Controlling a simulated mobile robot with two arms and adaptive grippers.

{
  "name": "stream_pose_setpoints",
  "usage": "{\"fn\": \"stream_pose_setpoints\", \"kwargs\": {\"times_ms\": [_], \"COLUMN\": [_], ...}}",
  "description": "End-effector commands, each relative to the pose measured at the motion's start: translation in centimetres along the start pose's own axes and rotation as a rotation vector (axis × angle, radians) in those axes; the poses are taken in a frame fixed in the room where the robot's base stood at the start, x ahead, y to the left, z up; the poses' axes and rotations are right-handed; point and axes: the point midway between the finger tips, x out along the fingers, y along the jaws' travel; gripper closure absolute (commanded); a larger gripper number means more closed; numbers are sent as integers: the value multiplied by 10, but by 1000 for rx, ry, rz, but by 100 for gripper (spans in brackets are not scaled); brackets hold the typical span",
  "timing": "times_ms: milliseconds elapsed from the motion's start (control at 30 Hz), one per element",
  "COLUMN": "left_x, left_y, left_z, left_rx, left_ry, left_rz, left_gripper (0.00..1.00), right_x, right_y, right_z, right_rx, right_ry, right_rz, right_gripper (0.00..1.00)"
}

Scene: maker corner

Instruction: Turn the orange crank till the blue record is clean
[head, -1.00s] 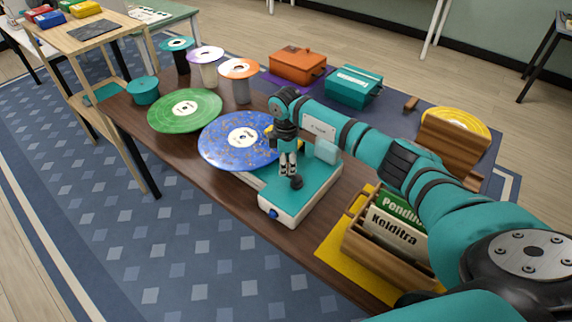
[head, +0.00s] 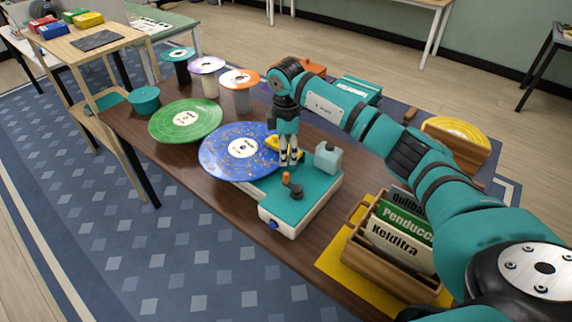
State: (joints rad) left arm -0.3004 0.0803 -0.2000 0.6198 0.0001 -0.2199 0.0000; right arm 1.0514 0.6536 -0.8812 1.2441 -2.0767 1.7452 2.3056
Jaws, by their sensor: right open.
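The blue record (head: 230,166) lies flat on the teal-topped cleaning machine (head: 310,192), with brownish specks over its blue surface. The orange crank (head: 287,179) stands on the machine's top, its orange knob upright beside a dark round hub. My right gripper (head: 288,163) points down just behind the crank, near the record's right edge. It is open and appears apart from the knob. A yellow part (head: 272,143) sits at the record's right edge, partly hidden by my gripper. My left gripper is out of view.
A green record (head: 205,124) lies left of the blue one. Spindles with small discs (head: 239,77) stand behind. A wooden crate of sleeves (head: 362,243) is at the right front, and a pale block (head: 328,158) is on the machine.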

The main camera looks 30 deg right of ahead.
Motion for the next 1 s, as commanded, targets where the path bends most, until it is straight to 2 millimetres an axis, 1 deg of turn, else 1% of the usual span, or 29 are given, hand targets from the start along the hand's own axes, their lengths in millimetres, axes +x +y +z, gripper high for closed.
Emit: {"fn": "stream_pose_setpoints", "kwargs": {"times_ms": [33, 100, 233, 800, 900, 967, 1000], "left_x": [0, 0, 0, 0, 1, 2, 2], "left_y": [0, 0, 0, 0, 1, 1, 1], "left_z": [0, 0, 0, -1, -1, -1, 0], "left_rx": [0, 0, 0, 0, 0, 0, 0], "left_ry": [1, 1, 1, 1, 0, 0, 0], "left_rz": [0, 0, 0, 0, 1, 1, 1], "left_gripper": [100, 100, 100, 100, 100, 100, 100], "right_x": [-8, -17, -24, -26, -27, -29, -30], "right_y": [1, 0, 0, 0, 0, -1, -1], "right_z": [0, 0, 0, 0, 1, 1, 2], "right_rx": [0, 0, 0, -6, -77, -176, -265], "right_ry": [1, 0, 0, 0, 0, 1, 1], "right_rz": [3, 1, 0, 0, 2, 5, 7], "right_gripper": [59, 59, 59, 59, 59, 59, 59]}}
